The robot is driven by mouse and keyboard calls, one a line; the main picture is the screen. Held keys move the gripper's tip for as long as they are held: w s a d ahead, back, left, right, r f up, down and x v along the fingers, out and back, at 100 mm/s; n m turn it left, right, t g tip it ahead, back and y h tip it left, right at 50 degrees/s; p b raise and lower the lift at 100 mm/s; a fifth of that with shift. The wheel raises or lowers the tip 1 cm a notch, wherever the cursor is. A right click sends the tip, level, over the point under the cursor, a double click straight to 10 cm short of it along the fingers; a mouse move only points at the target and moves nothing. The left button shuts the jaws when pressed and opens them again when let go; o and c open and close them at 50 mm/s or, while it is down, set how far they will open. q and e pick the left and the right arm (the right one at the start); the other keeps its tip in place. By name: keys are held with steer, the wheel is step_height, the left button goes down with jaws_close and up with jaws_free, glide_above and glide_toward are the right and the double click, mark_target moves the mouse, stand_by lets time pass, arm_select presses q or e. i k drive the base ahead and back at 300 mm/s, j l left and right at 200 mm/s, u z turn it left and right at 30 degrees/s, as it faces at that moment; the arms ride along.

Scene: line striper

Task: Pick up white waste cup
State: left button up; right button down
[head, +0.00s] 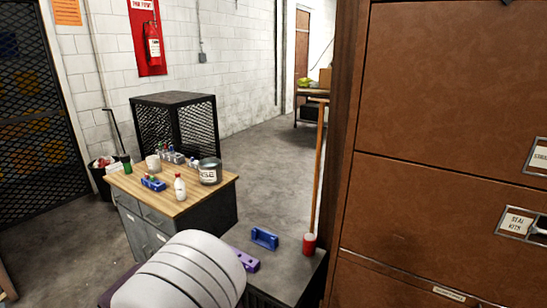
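A small off-white cup (153,163) stands upright near the back left of the wooden-topped cabinet (207,195). It is small in the view, and I cannot read any marking on it. A white bottle (180,188) with a red cap stands nearer the cabinet's front. Neither of my grippers shows in the head view. A white rounded part of my own body fills the bottom of the picture and hides the cabinet's lower front.
Near the cup are a blue rack (153,183), a grey can (210,172) and a green cup (126,163). A dark lower surface (290,265) bears a blue holder (264,238) and a red container (309,244). Tall brown drawers (440,150) block the right. Open floor (270,165) lies behind.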

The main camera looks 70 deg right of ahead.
mark_target(153, 161)
steer(key=z, duration=1.4)
steer(key=i+j+u, duration=0.35)
steer(key=i, duration=0.45)
steer(key=i+j+u, duration=0.1)
steer(key=i+u, duration=0.25)
steer(key=i, duration=0.5)
steer(key=i+l+u, duration=0.15)
steer(key=i+u, duration=0.2)
steer(key=i, duration=0.5)
steer(key=i+z, duration=0.4)
steer(key=i+j+z, duration=1.4)
steer(key=z, duration=0.15)
steer(key=i+j+z, duration=0.2)
steer(key=j+z, duration=0.2)
steer(key=i+j+z, duration=0.15)
steer(key=j+z, duration=0.6)
steer(key=i+l, duration=0.25)
steer(key=i+u, duration=0.05)
